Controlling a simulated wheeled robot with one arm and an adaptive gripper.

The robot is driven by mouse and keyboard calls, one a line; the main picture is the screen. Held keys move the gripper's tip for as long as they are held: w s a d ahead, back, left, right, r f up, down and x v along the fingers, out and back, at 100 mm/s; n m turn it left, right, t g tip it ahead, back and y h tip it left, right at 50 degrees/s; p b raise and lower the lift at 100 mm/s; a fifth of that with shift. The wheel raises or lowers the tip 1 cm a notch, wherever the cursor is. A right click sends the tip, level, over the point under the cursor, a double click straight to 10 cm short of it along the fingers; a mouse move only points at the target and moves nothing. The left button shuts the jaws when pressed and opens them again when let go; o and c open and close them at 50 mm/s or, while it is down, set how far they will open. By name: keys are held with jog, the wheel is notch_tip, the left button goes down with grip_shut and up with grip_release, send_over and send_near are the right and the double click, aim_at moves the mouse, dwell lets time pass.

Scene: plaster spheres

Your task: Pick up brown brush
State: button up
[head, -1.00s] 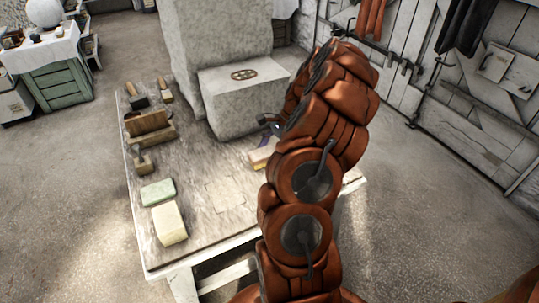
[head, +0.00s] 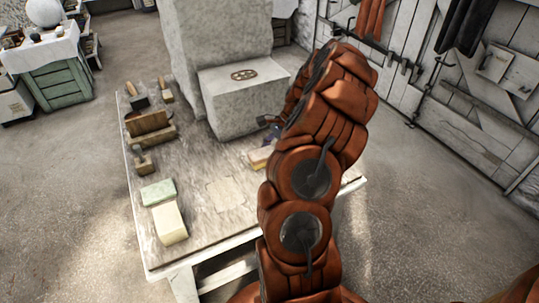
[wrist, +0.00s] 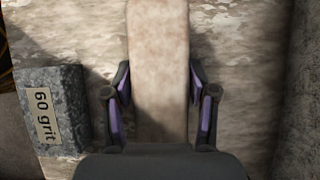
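A long pale tan-brown piece (wrist: 158,65), which I take for the brown brush, runs up the middle of the wrist view. Its bristles cannot be made out. My gripper (wrist: 160,100) is open, with one purple-padded finger on each side of it and a narrow gap showing on both sides.
A grey block marked "60 grit" (wrist: 48,110) lies close left of my fingers. A stone block (head: 240,95) stands behind. Small brushes (head: 138,101), a wooden tool (head: 150,127), a green block (head: 158,193) and a cream block (head: 169,222) line the table's left side.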

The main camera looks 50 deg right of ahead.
aim_at(269, 150)
jog(key=c, duration=0.8)
jog(key=shift+r+b, duration=0.15)
jog(key=shift+b, duration=0.25)
notch_tip(269, 150, up, 10)
jog(key=shift+r+p, duration=0.15)
jog(key=shift+p, duration=0.5)
